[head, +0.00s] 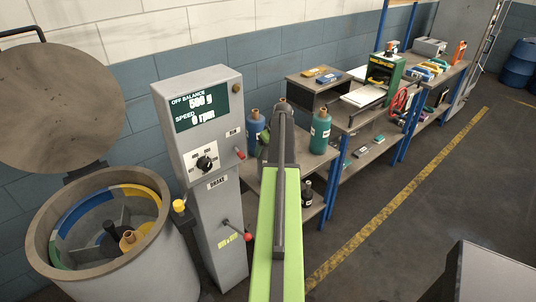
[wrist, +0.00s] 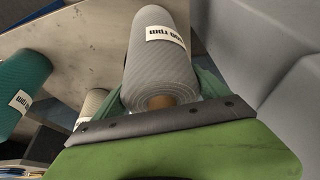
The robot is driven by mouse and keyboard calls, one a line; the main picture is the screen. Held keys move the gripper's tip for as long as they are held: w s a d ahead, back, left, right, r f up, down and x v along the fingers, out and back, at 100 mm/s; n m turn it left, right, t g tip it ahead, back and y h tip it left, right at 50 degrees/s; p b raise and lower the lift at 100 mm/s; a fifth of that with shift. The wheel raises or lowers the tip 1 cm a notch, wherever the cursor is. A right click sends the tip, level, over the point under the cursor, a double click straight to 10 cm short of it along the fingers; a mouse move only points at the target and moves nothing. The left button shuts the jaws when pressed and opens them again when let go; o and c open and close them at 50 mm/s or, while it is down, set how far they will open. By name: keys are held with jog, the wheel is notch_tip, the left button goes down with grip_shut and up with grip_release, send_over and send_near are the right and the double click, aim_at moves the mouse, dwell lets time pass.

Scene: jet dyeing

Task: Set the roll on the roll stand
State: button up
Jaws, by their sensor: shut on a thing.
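In the wrist view a grey, finely ribbed roll (wrist: 160,52) with a white "rpm" label and a brown core is between the green fingers of my gripper (wrist: 168,98), which is shut on it. In the head view my own arm hides the gripper and most of this roll. A blue roll (head: 255,130) and a green roll (head: 320,131) stand upright on a low shelf (head: 299,160) either side of my arm. The wrist view shows a teal roll (wrist: 22,88) and a pale roll (wrist: 92,106) at left. I cannot clearly make out which thing is the roll stand.
An open drum (head: 100,275) with coloured segments stands at left, its round lid (head: 55,105) raised. A grey control column (head: 215,150) reading "OFF BALANCE 500 g" stands beside it, with red-knobbed levers. Workbenches (head: 345,118) run along the wall.

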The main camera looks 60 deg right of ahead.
jog(key=shift+f, duration=0.3)
jog(key=o, duration=1.9)
jog(key=shift+r, duration=0.1)
jog(key=shift+o, duration=0.2)
jog(key=shift+r, duration=0.1)
jog(key=p+v, duration=1.1)
jog(key=v, duration=0.1)
jog(key=shift+a+r+p, duration=0.1)
jog(key=shift+r+p, duration=0.1)
jog(key=shift+p, duration=0.2)
jog(key=shift+f, duration=0.1)
jog(key=shift+w, duration=0.1)
